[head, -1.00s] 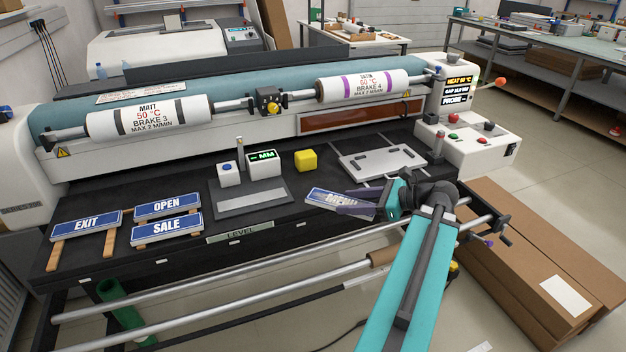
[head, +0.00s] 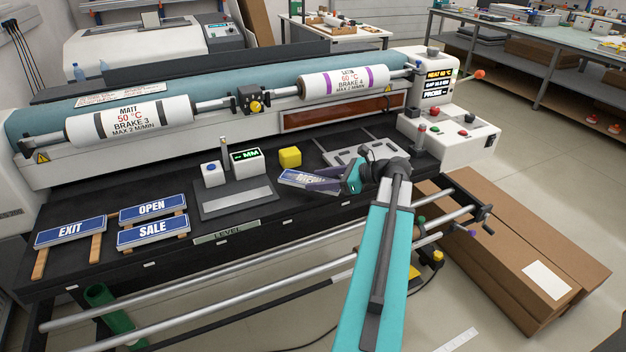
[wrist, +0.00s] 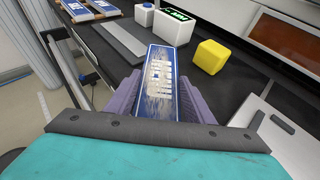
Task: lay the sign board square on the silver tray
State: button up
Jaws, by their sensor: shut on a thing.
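The sign board (head: 299,178) is blue and white with blurred lettering. My gripper (head: 328,184) is shut on it, its purple fingers on either side. In the wrist view the board (wrist: 160,70) sticks out ahead between the fingers (wrist: 160,92), its near end hidden by the gripper. It appears held over the black bench; I cannot tell its height. The silver tray (head: 336,156) is a flat plate with raised fittings behind and right of the board, partly hidden by my arm. Its corner shows at the right of the wrist view (wrist: 282,130). The board is not over the tray.
A grey plate (head: 235,200) lies left. EXIT (head: 70,232), OPEN (head: 152,208) and SALE (head: 153,231) signs lie farther left. The roller machine bounds the back.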

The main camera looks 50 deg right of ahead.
aim_at(313, 181)
jog(key=shift+w+d+f, duration=0.1)
jog(key=shift+w+d, duration=0.15)
jog(key=shift+w, duration=0.35)
jog(key=shift+w+d+f, duration=0.1)
jog(key=shift+w+d, duration=0.1)
jog(key=shift+w, duration=0.4)
jog(key=shift+w+d, duration=0.25)
jog(key=shift+w, duration=0.35)
jog(key=shift+w+d+p, duration=0.25)
jog(key=shift+w+p, duration=0.1)
jog(key=shift+w, duration=0.1)
jog(key=shift+w+f, duration=0.15)
jog(key=shift+f, duration=0.1)
jog(key=shift+f+p, duration=0.45)
jog(key=shift+f, duration=1.1)
jog(key=o, duration=1.1)
jog(key=shift+f, duration=0.1)
